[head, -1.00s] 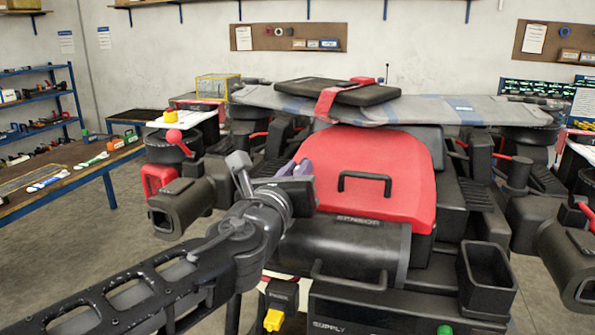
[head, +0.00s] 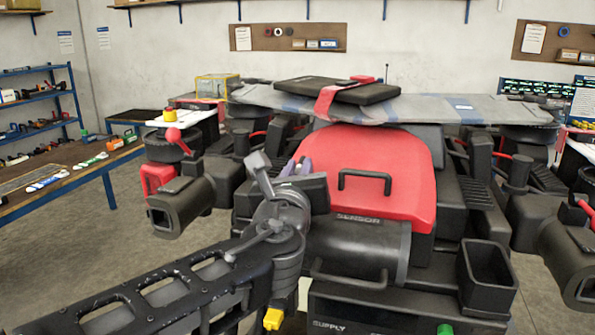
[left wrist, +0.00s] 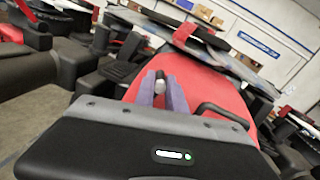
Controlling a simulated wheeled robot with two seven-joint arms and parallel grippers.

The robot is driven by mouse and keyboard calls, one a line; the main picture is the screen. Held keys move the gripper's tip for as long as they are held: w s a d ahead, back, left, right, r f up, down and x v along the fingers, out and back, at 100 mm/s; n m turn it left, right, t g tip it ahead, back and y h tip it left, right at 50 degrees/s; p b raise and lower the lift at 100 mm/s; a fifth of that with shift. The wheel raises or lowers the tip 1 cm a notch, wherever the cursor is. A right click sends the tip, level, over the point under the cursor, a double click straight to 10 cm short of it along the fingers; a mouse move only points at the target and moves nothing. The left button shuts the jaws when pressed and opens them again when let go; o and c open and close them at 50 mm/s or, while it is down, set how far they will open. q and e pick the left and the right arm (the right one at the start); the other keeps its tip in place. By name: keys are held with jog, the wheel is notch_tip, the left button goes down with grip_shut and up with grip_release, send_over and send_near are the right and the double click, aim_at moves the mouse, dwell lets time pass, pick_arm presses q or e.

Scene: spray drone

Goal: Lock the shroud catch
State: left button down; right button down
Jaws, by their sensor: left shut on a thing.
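The red shroud (head: 368,172) with its black handle (head: 364,184) sits on the drone above a dark cylinder marked SENSOR (head: 357,248). My left gripper (head: 293,168) is at the shroud's left edge, its purple fingers partly hidden behind my wrist. In the left wrist view the fingers (left wrist: 161,92) are shut on a small grey knob (left wrist: 160,82) against the red shroud; this seems to be the shroud catch. The rest of the catch is hidden. My right gripper is not in view.
A black open bin (head: 487,280) stands at the drone's front right. Dark nozzle-like housings (head: 180,207) stick out on both sides. A strapped black pack (head: 338,92) lies on top. A workbench (head: 60,170) stands at the left.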

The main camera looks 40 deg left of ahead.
pick_arm(q)
jog(key=n+g+y, duration=0.1)
jog(key=n+y, duration=0.1)
jog(key=n+g+y, duration=0.1)
jog(key=shift+w+d+f+g+y+b, duration=0.2)
jog(key=shift+w+d+g+y+b, duration=0.1)
jog(key=shift+d+y+b, duration=0.1)
jog(key=shift+w+r+n+g+y, duration=0.1)
jog(key=shift+n+g+y, duration=1.1)
jog(key=shift+g+y, duration=0.3)
jog(key=c, duration=1.4)
grip_release()
jog(key=shift+d, duration=0.15)
